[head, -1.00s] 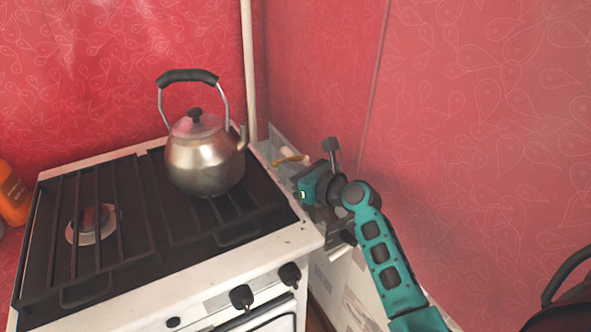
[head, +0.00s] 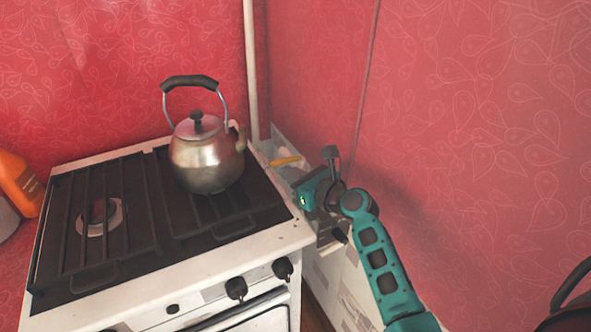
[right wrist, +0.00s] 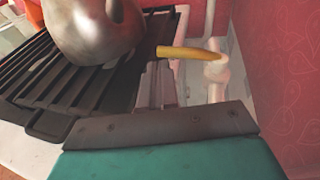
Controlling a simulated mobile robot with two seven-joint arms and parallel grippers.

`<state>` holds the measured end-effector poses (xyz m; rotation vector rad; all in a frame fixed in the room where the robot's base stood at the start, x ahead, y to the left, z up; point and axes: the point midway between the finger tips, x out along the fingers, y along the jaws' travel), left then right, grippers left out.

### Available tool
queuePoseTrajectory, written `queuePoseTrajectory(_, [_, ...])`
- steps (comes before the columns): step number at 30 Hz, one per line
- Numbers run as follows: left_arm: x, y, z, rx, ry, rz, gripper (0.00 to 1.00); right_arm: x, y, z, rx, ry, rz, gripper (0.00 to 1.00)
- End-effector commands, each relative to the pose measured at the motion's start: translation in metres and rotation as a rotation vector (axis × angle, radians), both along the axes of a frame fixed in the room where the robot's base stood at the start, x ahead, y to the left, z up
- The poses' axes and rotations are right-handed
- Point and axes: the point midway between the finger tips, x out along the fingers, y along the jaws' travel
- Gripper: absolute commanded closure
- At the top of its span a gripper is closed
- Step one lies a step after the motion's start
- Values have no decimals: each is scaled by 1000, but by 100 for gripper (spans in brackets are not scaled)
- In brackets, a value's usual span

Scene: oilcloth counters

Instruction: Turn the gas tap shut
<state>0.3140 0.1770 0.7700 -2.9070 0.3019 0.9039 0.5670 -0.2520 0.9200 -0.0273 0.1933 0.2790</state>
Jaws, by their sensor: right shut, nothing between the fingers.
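The gas tap has a yellow lever (head: 287,161) behind the stove's right rear corner, near the wall. In the right wrist view the lever (right wrist: 187,53) sticks out to the left from a pale fitting (right wrist: 216,68) and lies roughly crosswise to the white pipe. My right gripper (head: 311,189) is in front of the tap and a little right of it, low beside the stove's right edge. It is shut and empty; in the right wrist view its narrow fingers (right wrist: 160,85) point toward the lever, seemingly without touching it. My left gripper is not in view.
A metal kettle (head: 206,158) stands on the stove's (head: 262,252) rear right burner, close to the tap. A white pipe (head: 251,70) rises in the corner. The red wall (head: 450,150) closes off the right side. An orange bottle (head: 18,183) is at the far left.

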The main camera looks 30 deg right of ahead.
Motion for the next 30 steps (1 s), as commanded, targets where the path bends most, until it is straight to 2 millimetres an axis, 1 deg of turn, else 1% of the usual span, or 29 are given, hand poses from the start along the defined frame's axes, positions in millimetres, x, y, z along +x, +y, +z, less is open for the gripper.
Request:
queuePoseTrajectory(1, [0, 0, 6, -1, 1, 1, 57, 0, 3, 4, 1, 1, 1, 100])
queuePoseTrajectory(2, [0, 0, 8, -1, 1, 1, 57, 0, 4, 5, 1, 1, 2, 100])
queuePoseTrajectory(3, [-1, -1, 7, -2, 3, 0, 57, -10, 4, 4, 0, 1, 1, 100])
queuePoseTrajectory(6, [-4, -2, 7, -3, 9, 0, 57, -32, 3, 7, 0, 1, 1, 100])
queuePoseTrajectory(12, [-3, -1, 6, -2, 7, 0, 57, -69, 2, 14, 1, 1, 1, 100])
queuePoseTrajectory(15, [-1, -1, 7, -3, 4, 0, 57, -83, 1, 17, 1, 1, 2, 100])
queuePoseTrajectory(20, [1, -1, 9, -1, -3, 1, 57, -95, 1, 20, 1, 0, 1, 100])
queuePoseTrajectory(26, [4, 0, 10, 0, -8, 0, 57, -98, 1, 21, -2, -1, 3, 100])
queuePoseTrajectory(29, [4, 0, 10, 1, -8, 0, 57, -102, 5, 18, -63, 3, 31, 100])
queuePoseTrajectory(30, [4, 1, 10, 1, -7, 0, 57, -105, 9, 16, -121, 5, 57, 100])
